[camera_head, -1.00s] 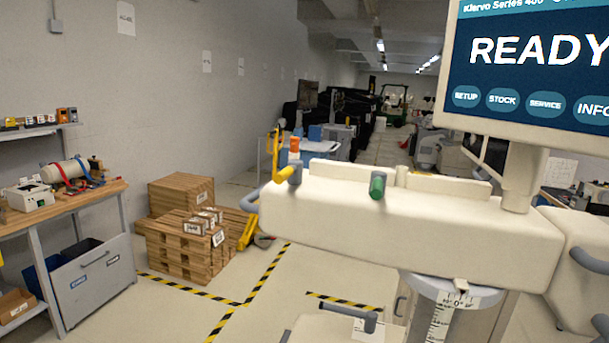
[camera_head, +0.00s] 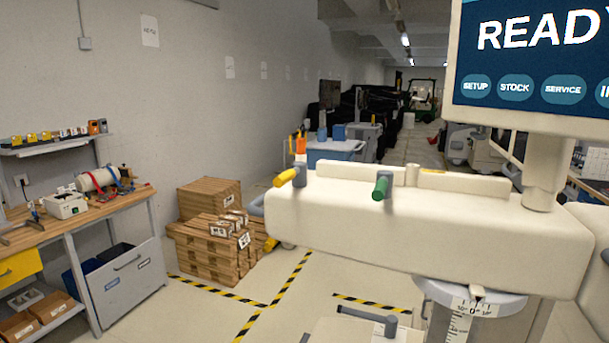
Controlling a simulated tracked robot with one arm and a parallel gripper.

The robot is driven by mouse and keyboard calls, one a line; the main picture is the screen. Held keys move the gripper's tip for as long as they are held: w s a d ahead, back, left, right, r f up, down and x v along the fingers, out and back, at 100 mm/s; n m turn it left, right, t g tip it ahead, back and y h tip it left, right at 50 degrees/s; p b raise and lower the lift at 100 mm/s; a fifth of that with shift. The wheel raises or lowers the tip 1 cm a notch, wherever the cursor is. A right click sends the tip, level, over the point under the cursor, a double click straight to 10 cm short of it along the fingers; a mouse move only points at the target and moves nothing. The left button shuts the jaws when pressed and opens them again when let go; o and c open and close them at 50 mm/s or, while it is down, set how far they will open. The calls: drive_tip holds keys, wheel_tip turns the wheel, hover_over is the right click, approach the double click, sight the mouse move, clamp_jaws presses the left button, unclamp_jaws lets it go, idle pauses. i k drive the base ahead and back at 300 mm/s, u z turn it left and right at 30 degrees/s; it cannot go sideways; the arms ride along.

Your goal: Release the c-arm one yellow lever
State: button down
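The c-arm's cream body (camera_head: 430,228) fills the centre right. A yellow lever (camera_head: 286,178) sticks out to the left from a grey hub (camera_head: 300,175) at the left end of its top. A green lever (camera_head: 381,187) stands on the same top, to the right of the yellow one. A screen (camera_head: 535,55) reading "READY" stands on a post above the body's right end. My gripper does not show in this view, and nothing is seen touching the levers.
A workbench (camera_head: 90,215) with tools stands at the left. Wooden pallets with boxes (camera_head: 210,245) stand on the floor behind the c-arm's left end. A blue-and-white cart (camera_head: 335,150) is farther back. Striped floor between bench and c-arm is clear.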

sight(298, 174)
drive_tip(key=z, duration=0.05)
drive_tip(key=i, duration=1)
drive_tip(key=u, duration=0.05)
